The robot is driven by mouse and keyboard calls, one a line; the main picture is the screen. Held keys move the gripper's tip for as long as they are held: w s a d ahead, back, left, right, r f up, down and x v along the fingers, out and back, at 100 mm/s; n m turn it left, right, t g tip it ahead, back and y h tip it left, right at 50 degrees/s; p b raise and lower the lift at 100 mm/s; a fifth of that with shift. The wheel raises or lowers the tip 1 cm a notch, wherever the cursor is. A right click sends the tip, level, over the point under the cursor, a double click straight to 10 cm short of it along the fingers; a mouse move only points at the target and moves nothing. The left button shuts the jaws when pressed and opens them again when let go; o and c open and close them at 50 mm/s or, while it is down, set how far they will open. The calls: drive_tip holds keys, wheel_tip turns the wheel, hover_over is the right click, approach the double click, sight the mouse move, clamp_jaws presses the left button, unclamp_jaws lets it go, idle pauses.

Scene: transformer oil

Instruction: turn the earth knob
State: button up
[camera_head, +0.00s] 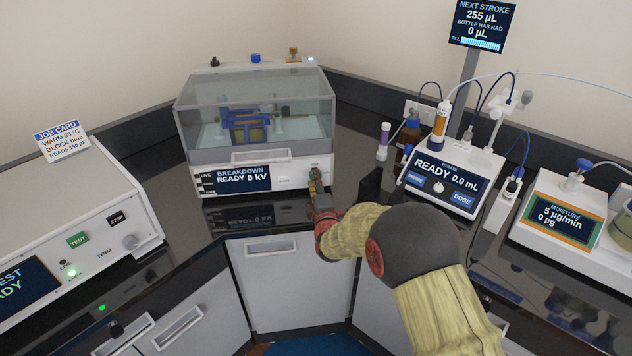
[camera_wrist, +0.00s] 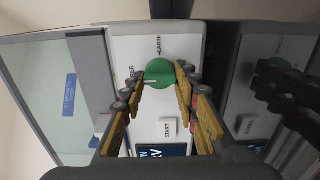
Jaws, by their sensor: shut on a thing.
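The earth knob (camera_wrist: 158,75) is a round green knob on the white front panel of the breakdown tester (camera_head: 255,130). In the wrist view it carries a pale pointer line, and "EARTH" is printed beside it. My gripper (camera_wrist: 163,84) is shut on the knob, with one yellow finger on each side of it. In the head view my gripper (camera_head: 316,182) is at the lower right of the tester's front, and it mostly hides the knob. The tester's display (camera_head: 236,180) reads "BREAKDOWN READY 0 kV".
A START button (camera_wrist: 168,128) is close to the fingers. The tester's clear cover (camera_head: 255,100) is down. A white unit with TEST and STOP buttons (camera_head: 80,240) stands at left. The titrator (camera_head: 440,185) and moisture meter (camera_head: 565,220) stand at right. A job card (camera_head: 62,141) is at left.

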drive_tip(key=o, duration=1)
drive_tip(key=shift+a, duration=0.1)
drive_tip(key=shift+o, duration=0.8)
drive_tip(key=shift+s, duration=0.1)
drive_tip(key=v, duration=1.2)
